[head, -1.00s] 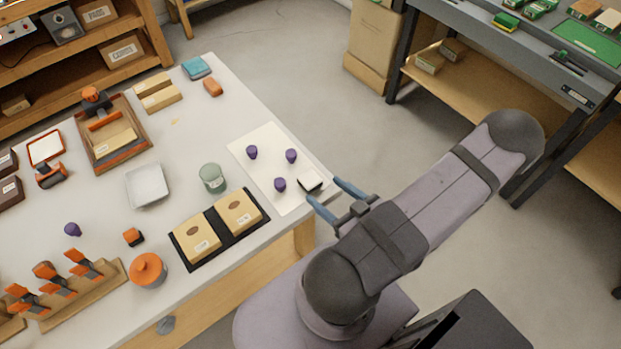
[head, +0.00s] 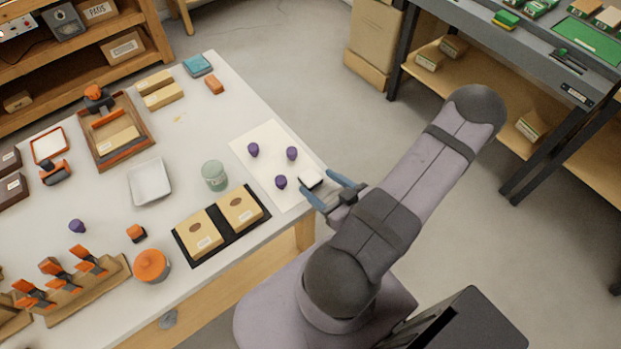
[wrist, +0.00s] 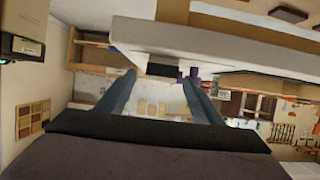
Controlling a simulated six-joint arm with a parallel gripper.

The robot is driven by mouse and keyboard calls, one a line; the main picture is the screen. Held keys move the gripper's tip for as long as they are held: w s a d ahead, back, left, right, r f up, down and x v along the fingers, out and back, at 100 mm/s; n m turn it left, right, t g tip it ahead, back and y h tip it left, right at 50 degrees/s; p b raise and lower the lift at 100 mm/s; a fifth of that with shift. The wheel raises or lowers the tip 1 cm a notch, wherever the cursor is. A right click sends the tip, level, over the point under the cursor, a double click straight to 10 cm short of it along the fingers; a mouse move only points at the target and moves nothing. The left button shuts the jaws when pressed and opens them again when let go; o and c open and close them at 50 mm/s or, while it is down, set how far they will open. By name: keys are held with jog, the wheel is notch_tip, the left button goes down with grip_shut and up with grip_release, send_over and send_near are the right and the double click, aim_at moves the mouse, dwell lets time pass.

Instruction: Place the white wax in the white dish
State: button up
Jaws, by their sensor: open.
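The white dish (head: 150,184) is a shallow, empty square on the bench, well left of my gripper.
Several purple pieces (head: 281,182) stand near the block. A pale green jar (head: 214,175) and a black tray with two tan boxes (head: 222,236) lie between gripper and dish. An orange-lidded pot (head: 151,266) is at the front. The bench around the dish is mostly clear.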

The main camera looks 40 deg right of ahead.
aim_at(315, 181)
jog(key=shift+p+x, duration=0.7)
jog(key=shift+x, duration=1.7)
jog(key=shift+s+a, duration=0.1)
jog(key=c, duration=1.3)
jog(key=shift+o, duration=0.2)
jog(key=shift+r, duration=0.1)
notch_tip(315, 181, up, 8)
jog(key=shift+r+p, duration=0.25)
jog(key=shift+p, duration=0.85)
jog(key=shift+r+p, duration=0.65)
jog(key=shift+p, duration=0.1)
